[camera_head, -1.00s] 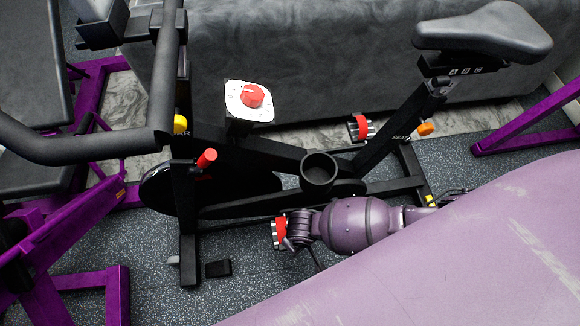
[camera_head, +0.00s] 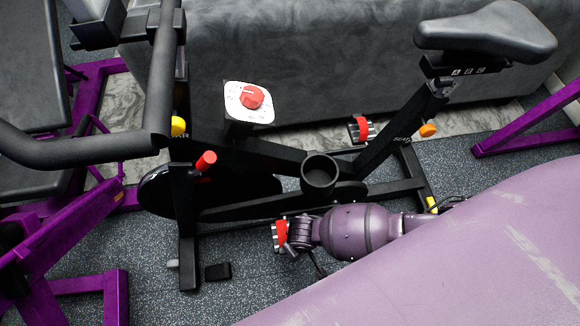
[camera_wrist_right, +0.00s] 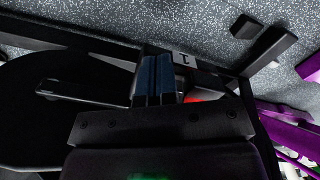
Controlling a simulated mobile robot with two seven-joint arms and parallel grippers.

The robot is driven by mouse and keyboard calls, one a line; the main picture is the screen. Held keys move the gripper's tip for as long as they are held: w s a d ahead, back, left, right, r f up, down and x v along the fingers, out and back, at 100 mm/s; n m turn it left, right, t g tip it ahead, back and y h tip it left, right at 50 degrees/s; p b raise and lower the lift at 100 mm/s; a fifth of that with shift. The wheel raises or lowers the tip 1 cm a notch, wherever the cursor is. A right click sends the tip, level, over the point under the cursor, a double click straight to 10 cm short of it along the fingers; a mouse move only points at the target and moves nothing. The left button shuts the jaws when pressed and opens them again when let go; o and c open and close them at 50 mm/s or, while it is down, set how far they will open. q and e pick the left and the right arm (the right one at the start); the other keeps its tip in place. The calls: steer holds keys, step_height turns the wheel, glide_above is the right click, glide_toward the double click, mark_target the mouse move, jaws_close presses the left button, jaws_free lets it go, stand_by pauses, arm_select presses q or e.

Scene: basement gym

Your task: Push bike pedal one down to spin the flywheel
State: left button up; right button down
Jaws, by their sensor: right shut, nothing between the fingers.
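The exercise bike's near pedal (camera_head: 280,236), red and black, is low beside the frame in the head view. My right gripper (camera_wrist_right: 156,75) is at this pedal; its blue-dark fingers are together and hold nothing. In the right wrist view, a light patch marked "1" (camera_wrist_right: 185,60) and some red (camera_wrist_right: 193,99) show right beside the fingers. I cannot tell whether they touch the pedal. The far pedal (camera_head: 362,129) is higher, across the frame. The black flywheel (camera_head: 160,192) is at the front, partly hidden by the frame. My left gripper is not in view.
A purple-framed bench (camera_head: 85,235) stands at left. A grey couch-like block (camera_head: 320,65) is behind. Speckled floor (camera_head: 225,305) is clear in front.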

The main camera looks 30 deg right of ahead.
arm_select(q)
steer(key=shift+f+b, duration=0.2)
steer(key=shift+b, duration=0.2)
arm_select(e)
step_height(320, 180, down, 2)
steer(key=shift+f, duration=0.1)
